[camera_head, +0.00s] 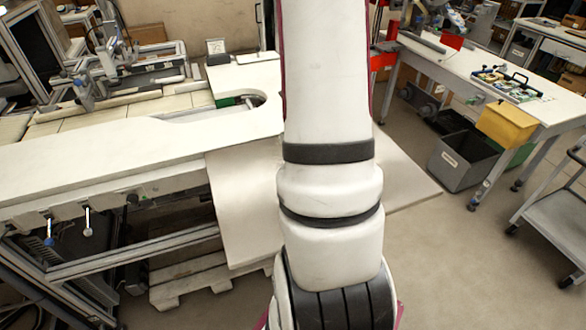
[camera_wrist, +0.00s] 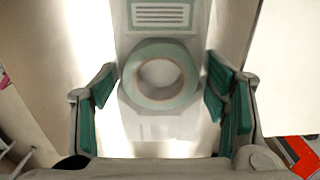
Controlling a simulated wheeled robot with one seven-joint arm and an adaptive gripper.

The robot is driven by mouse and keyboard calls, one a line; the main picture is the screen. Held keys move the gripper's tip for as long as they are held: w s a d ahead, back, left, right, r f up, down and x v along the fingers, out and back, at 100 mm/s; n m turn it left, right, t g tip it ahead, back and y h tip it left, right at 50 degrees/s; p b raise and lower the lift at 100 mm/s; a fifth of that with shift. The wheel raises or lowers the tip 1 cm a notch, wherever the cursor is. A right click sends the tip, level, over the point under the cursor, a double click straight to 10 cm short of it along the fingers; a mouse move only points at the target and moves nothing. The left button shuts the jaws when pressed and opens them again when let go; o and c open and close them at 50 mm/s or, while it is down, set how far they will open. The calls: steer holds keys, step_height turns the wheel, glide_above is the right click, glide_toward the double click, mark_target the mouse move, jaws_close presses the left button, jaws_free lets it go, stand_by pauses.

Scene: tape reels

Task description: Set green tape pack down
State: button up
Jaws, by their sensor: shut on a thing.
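The green tape pack (camera_wrist: 160,101) shows in the wrist view as a pale green ring with a round hole in its middle. In the head view my own arm hides the gripper and the tape pack.
In the wrist view a pale panel with a green-framed label (camera_wrist: 160,14) is just above the ring. In the head view a white worktable (camera_head: 120,140) with a cutout is left of my arm. Another table (camera_head: 460,65), a grey bin (camera_head: 462,168) and a yellow bin (camera_head: 506,125) are at right.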

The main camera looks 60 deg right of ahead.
steer(key=a, duration=0.4)
steer(key=w+a+p, duration=0.1)
steer(key=a, duration=0.4)
steer(key=w+a+f+p, duration=0.1)
steer(key=a, duration=0.3)
steer(key=shift+w+a, duration=0.25)
steer(key=shift+a, duration=0.15)
steer(key=shift+a+f, duration=0.15)
steer(key=shift+f, duration=0.05)
steer(key=shift+f+p, duration=0.35)
steer(key=shift+f, duration=1.3)
steer(key=shift+f, duration=0.15)
steer(key=o, duration=1.3)
steer(key=shift+c, duration=0.2)
